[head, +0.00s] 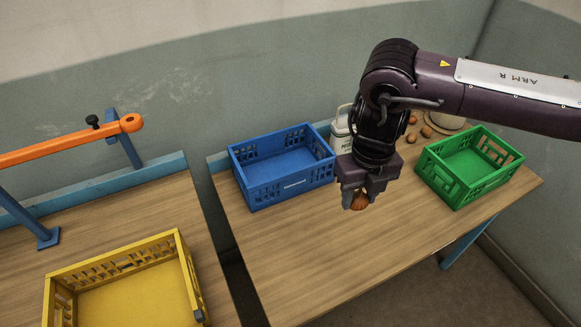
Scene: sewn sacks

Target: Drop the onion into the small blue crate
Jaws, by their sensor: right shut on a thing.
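The onion (359,202) is brown-orange and sits between the fingers of my right gripper (357,200). The gripper is shut on it and points down over the middle of the table. The blue crate (292,190) stands to the left of the gripper on the same table. Its inside looks empty. My left gripper does not show in the head view.
A green crate (454,185) stands at the right of the table. Several small brown onions (427,132) and a pale container (341,131) are behind my right arm. A yellow crate (130,263) stands on the left table near an orange bar (60,146). The front tabletop is clear.

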